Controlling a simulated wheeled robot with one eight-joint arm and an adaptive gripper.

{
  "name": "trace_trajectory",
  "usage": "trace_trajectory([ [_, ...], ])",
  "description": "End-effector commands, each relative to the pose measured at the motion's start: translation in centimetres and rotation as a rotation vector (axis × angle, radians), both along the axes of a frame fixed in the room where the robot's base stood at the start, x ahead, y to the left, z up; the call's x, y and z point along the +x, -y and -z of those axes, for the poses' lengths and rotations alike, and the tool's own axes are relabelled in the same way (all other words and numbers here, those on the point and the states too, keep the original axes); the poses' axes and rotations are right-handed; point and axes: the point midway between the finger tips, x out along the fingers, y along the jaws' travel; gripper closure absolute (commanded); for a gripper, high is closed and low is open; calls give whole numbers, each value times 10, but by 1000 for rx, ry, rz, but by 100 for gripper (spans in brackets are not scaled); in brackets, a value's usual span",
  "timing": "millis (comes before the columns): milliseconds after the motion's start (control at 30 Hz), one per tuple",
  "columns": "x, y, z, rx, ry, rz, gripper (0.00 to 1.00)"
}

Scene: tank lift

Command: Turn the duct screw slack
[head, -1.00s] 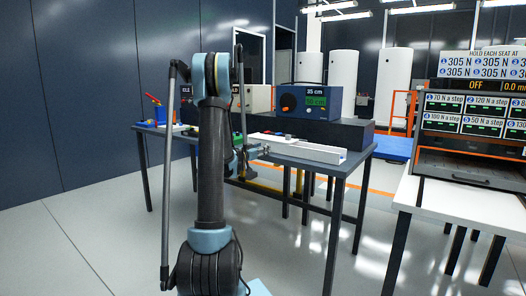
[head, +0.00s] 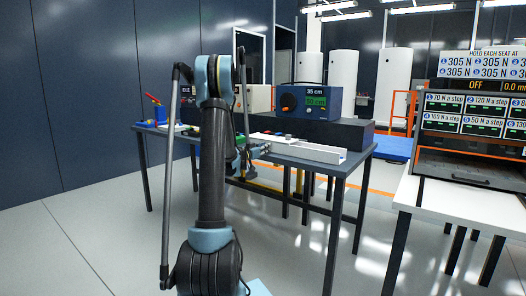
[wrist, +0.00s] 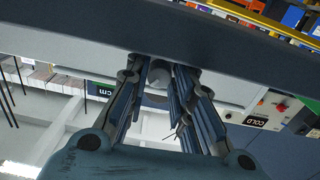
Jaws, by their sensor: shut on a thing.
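The white duct (head: 318,151) lies along the front of the dark table. In the head view my gripper (head: 258,152) is at the duct's left part, partly hidden behind my own arm. In the wrist view my gripper (wrist: 158,80) has its two fingers closed around a small grey round piece, which looks like the duct screw (wrist: 157,73). The screw sits just under the pale duct edge (wrist: 90,42) that crosses the picture. The screw's turn angle cannot be read.
A blue box (head: 310,101) reading 35 cm and 50 cm stands behind the duct on a dark block (head: 350,133). Small coloured items (head: 155,115) lie at the table's left end. A white bench (head: 455,205) with a control panel stands at the right. Open floor lies between.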

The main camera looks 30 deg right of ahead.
Motion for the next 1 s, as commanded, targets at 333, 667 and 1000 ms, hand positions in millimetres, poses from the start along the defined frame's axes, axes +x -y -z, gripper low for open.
trace_trajectory([
  [333, 2, -1, 0, -82, -196, -4, 100],
  [667, 2, -1, 0, -92, -220, -5, 100],
  [1000, 1, -1, 0, -91, -219, -3, 58],
])
